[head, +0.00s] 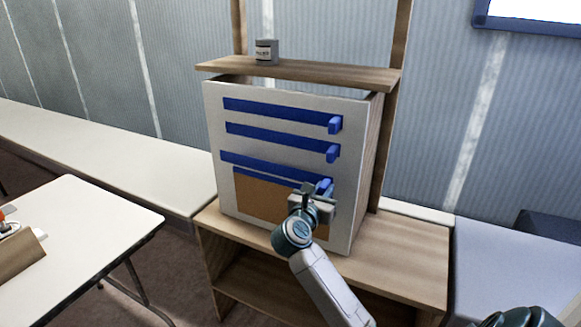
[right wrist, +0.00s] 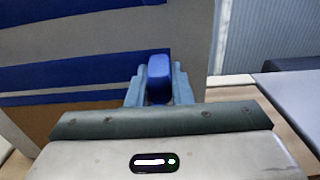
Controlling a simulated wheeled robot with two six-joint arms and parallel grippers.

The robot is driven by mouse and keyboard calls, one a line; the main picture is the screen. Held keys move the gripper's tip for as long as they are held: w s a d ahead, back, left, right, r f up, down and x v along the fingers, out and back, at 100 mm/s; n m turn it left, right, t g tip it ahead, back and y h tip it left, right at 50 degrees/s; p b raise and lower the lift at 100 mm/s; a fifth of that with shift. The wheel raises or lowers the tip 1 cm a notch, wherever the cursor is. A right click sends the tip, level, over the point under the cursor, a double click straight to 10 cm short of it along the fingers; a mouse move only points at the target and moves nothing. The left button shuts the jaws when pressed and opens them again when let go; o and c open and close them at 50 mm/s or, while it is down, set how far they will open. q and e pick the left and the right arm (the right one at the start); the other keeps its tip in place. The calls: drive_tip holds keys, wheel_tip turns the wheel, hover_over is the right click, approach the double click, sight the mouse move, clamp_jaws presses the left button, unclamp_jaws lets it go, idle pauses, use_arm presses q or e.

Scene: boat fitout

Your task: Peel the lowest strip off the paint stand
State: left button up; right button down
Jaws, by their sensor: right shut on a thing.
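The paint stand (head: 285,100) is a pale upright board on a wooden bench, with blue strips across its face. The upper strip (head: 275,108) and middle strip (head: 275,136) lie flat, each with a blue tab at its right end. The lowest strip (head: 265,163) lies just above a brown panel (head: 258,195); it also shows in the right wrist view (right wrist: 90,73). My right gripper (head: 318,191) is at this strip's right end, shut on its blue tab (right wrist: 159,78). The strip looks flat on the board. My left gripper is not in view.
The wooden bench (head: 405,250) has bare room right of the stand. A white table (head: 100,225) stands at the left. A thin blue line edges the brown panel's top.

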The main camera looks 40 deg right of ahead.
drive_tip(key=v, duration=0.6)
drive_tip(key=shift+s+a, duration=0.2)
drive_tip(key=shift+a, duration=0.15)
